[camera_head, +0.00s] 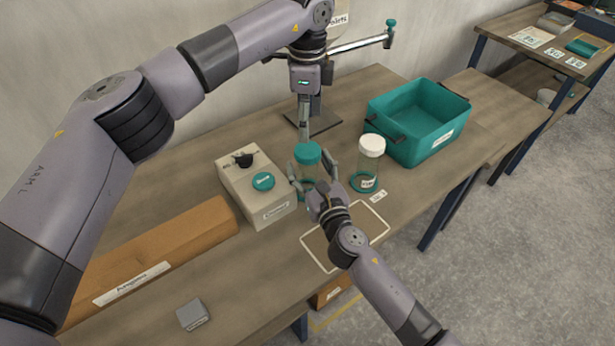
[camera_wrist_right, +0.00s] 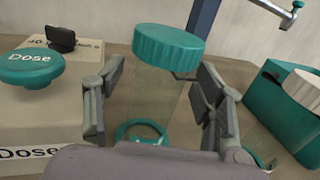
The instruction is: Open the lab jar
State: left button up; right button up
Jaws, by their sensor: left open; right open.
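The lab jar is a clear cylinder with a teal ribbed lid (camera_head: 307,153) and a teal base ring, upright on the bench. In the right wrist view its clear body (camera_wrist_right: 152,98) and lid (camera_wrist_right: 168,45) stand between my right fingers. My right gripper (camera_head: 314,174) is open around the body, one finger on each side, with a visible gap at least on the left. My left gripper (camera_head: 304,132) is open and points down just above the lid, apart from it as far as I can tell. Its fingertips are small and partly overlap the background.
A beige box with a teal "Dose" button (camera_head: 263,181) stands close left of the jar. A white-lidded jar (camera_head: 371,147) stands close right. A teal bin (camera_head: 418,120) and a stand (camera_head: 318,122) are behind. A cardboard box (camera_head: 150,258) lies front left. A white outlined square marks the bench's front.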

jog(key=shift+w+a, duration=0.25)
jog(key=shift+w, duration=0.3)
jog(key=shift+c, duration=0.4)
grip_shut()
dwell(0.3)
